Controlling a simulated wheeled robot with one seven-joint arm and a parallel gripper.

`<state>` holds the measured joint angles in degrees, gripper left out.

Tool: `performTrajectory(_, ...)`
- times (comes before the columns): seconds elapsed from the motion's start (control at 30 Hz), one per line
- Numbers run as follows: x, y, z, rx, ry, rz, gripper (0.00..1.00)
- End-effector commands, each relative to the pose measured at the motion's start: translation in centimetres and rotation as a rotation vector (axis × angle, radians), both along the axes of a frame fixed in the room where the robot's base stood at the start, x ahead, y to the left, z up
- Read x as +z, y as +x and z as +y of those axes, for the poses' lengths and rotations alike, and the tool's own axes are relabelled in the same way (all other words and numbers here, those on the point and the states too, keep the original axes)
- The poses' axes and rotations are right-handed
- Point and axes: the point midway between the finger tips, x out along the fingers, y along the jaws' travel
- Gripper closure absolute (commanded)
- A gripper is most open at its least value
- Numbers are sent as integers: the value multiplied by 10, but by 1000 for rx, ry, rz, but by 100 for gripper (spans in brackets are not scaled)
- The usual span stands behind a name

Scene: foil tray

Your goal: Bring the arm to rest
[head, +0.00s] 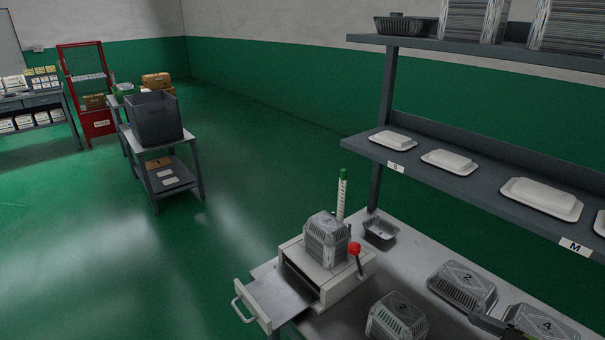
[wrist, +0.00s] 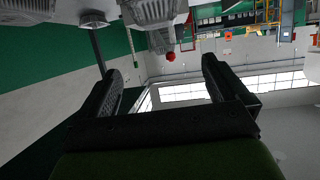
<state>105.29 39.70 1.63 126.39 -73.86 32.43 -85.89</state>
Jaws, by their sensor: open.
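My gripper (wrist: 160,66) shows in the wrist view with its two dark fingers spread wide apart and nothing between them. The rest of my arm is out of the head view. Beyond the fingers in the wrist view are silvery foil trays (wrist: 150,12) and a red knob (wrist: 170,56), seen upside down.
A grey machine (head: 335,285) with an open drawer (head: 275,295) and a foil tray stack (head: 326,238) stands on the bench. Another foil tray (head: 397,318) and a small black tray (head: 380,232) sit nearby. A shelf (head: 450,185) with white lids overhangs the bench.

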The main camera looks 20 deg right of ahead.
Motion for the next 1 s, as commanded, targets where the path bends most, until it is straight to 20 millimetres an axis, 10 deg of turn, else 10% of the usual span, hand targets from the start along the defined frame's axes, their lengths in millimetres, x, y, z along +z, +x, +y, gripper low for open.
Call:
performTrajectory(0.17,3,21,22,75,20,104,0)
performTrajectory(0.47,26,71,152,209,-36,692,0)
performTrajectory(0.73,75,35,248,-46,-202,849,0)
performTrajectory(1.0,104,-12,271,-245,-112,733,0)
